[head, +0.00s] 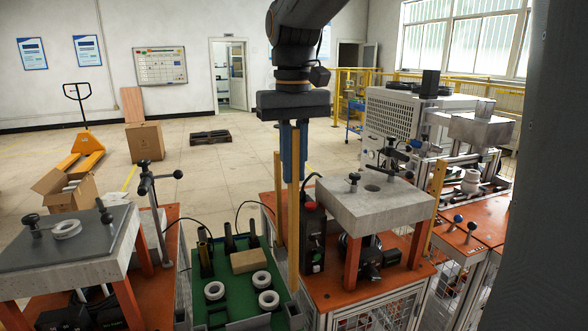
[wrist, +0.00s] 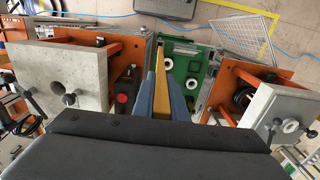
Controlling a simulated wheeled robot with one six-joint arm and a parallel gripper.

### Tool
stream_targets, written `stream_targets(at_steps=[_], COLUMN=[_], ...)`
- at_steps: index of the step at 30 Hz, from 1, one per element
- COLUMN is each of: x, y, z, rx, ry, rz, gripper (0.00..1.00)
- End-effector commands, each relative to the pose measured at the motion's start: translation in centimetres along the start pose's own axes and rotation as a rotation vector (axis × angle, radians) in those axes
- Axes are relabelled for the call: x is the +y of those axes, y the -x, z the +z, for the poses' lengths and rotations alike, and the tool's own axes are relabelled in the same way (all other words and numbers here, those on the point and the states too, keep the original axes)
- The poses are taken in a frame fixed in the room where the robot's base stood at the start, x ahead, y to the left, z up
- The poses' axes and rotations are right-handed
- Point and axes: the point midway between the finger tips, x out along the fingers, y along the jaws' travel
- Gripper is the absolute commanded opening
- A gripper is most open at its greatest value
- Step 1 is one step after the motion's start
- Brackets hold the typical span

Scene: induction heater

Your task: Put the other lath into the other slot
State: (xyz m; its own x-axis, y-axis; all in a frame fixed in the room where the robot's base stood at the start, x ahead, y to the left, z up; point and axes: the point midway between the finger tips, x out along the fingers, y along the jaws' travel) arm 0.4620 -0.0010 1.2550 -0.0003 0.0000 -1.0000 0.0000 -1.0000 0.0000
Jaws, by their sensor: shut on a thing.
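My gripper (head: 293,178) is shut on a long yellow wooden lath (head: 294,235). The lath hangs upright between the blue fingers, with its lower end near the gap between the green tray and the middle orange bench. In the wrist view the held lath (wrist: 160,88) shows between the fingers (wrist: 163,105). Another upright lath (head: 437,190) stands at the right side of the middle bench. I cannot make out the slots, or whether the held lath's lower end touches anything.
The green tray (head: 238,323) with several white rings lies left of the lath. A black box with a red button (head: 312,235) stands close on its right. A grey slab on orange legs (head: 375,205) is farther right, and another slab table (head: 75,245) is at left.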

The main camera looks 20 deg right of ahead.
Motion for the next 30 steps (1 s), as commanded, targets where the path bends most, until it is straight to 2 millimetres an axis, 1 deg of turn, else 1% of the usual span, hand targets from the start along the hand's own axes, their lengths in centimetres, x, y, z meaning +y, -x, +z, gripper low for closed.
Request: stream_targets(at_steps=[1,17,30], x=[0.0,0.0,0.0], y=[0.6,4.3,4.4], z=[0.1,0.1,0.0], rx=[0.0,0.0,0.0], ry=[0.0,0.0,-0.001], rz=[0.0,0.0,0.0], gripper=[0.0,0.0,0.0])
